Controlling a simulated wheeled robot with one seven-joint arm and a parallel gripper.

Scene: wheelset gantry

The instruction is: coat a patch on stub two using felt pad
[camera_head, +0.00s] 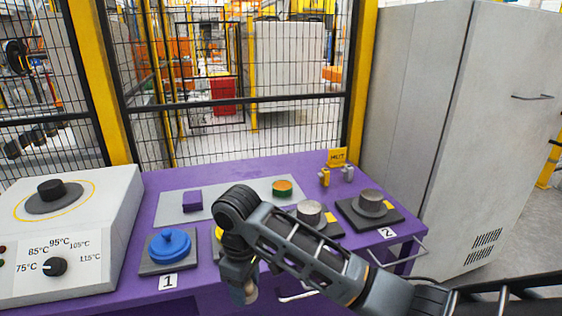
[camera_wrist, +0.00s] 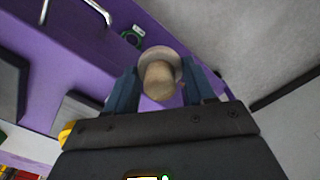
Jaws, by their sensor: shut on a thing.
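Stub two (camera_head: 371,203) is a short grey metal cylinder upright on a dark square plate at the table's right end, beside the label "2" (camera_head: 387,233). My gripper (camera_head: 243,285) hangs low at the table's front edge, left of stub two and well apart from it. It is shut on a pale beige, knob-handled round piece, which looks like the felt pad (camera_wrist: 160,80); in the wrist view it sits between both fingers. The pad's lower end (camera_head: 247,293) shows below my gripper in the head view. Its working face cannot be made out.
On the purple table (camera_head: 240,170) stand a blue-capped stub (camera_head: 170,245) by label "1", another grey stub (camera_head: 310,212), a purple block (camera_head: 192,201) and a green-orange round piece (camera_head: 283,188). A dial box (camera_head: 70,235) stands left, a grey cabinet (camera_head: 460,130) right. Mesh fencing closes the back.

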